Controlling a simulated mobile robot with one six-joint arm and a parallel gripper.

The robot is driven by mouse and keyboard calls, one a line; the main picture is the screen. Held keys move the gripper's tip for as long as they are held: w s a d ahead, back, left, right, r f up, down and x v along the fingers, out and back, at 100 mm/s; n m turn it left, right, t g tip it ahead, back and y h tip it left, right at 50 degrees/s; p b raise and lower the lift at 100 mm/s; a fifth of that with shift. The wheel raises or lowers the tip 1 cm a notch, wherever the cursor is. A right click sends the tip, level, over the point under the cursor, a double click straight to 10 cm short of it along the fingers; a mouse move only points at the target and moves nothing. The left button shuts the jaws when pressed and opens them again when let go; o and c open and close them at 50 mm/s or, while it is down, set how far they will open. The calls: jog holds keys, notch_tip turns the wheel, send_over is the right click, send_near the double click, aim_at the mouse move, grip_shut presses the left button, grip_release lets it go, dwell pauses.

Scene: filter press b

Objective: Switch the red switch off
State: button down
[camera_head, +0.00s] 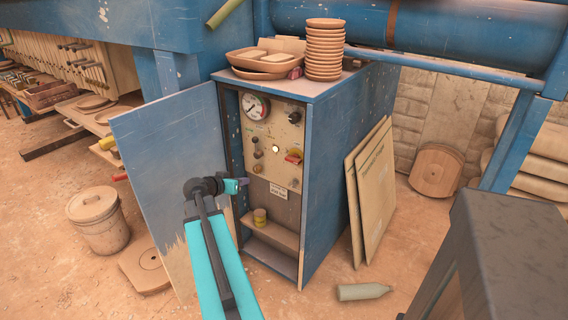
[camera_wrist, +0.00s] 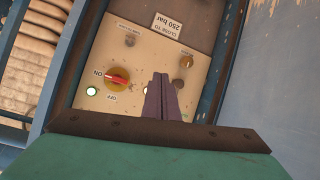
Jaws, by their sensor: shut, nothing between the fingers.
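The red switch (camera_head: 294,156) is a rotary handle on a yellow round base, on the beige panel (camera_head: 270,135) inside the open blue cabinet. In the wrist view the panel appears upside down, and the red switch (camera_wrist: 117,78) lies about level, in line with the "ON" label at its left. The "OFF" label is below it. My gripper (camera_head: 244,182) is in front of the cabinet opening, lower and left of the switch. In the wrist view my gripper (camera_wrist: 162,92) is shut and empty, with its fingertips to the right of the switch, apart from it in the picture.
A lit lamp (camera_head: 275,149), a gauge (camera_head: 255,107) and several knobs share the panel. The open cabinet door (camera_head: 170,150) stands left of my gripper. Stacked clay dishes (camera_head: 325,50) stand on top.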

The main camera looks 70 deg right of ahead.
jog(key=s+d+r+m+g+h+b, duration=0.1)
jog(key=s+d+r+m+h+b, duration=0.1)
jog(key=s+d+r, duration=0.6)
notch_tip(320, 180, up, 2)
jog(key=shift+r+m+g, duration=0.1)
jog(key=shift+m+g, duration=0.3)
jog(key=shift+m, duration=0.3)
jog(key=p, duration=0.2)
send_over(294, 159)
jog(key=w, duration=0.4)
jog(key=shift+s+a+f, duration=0.1)
jog(key=shift+a+f, duration=0.15)
jog(key=shift+f, duration=0.4)
jog(key=shift+s+a+f, duration=0.1)
jog(key=shift+a+f, duration=0.1)
jog(key=shift+f, duration=0.4)
jog(key=shift+a+f, duration=0.2)
jog(key=shift+f, duration=1.8)
